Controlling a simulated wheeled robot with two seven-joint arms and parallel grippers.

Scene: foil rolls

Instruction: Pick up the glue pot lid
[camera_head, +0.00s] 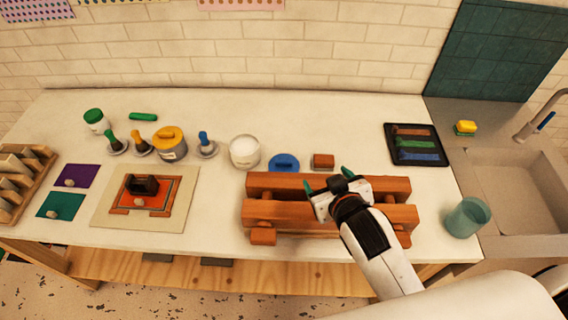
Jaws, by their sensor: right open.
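A round blue lid (284,163) with a raised handle lies on the counter behind the wooden press. An open pot with white contents (244,151), which looks like the glue pot, stands just to the left of the lid. My right gripper (328,180) is over the wooden press, to the right and in front of the blue lid. Its green-tipped fingers are apart, with nothing visible between them. My left gripper is out of view.
The wooden press (280,183) lies below my right gripper. A small brown block (323,161) is right of the lid. A yellow-lidded pot (170,148) stands left. A black tray (418,157) and teal cup (467,217) are right. The counter behind the lid is clear.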

